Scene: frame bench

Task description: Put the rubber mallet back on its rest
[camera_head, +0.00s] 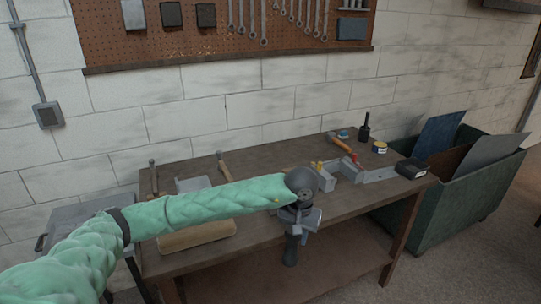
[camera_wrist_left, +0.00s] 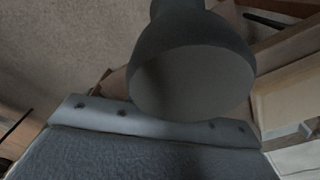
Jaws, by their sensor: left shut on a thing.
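My left gripper (camera_head: 303,216) is at the end of the green-sleeved arm, over the front edge of the bench. It is shut on a dark grey thing, which I take to be the rubber mallet (camera_head: 291,250); this hangs down below the gripper in front of the bench edge. In the left wrist view the mallet (camera_wrist_left: 190,65) shows as a dark, thick, rounded body with a broad flat end. The jaws partly hide it. I cannot tell for certain which thing on the bench is its rest. My right gripper is not in view.
A green bin (camera_head: 455,200) stands at the right. My left arm covers part of the bench.

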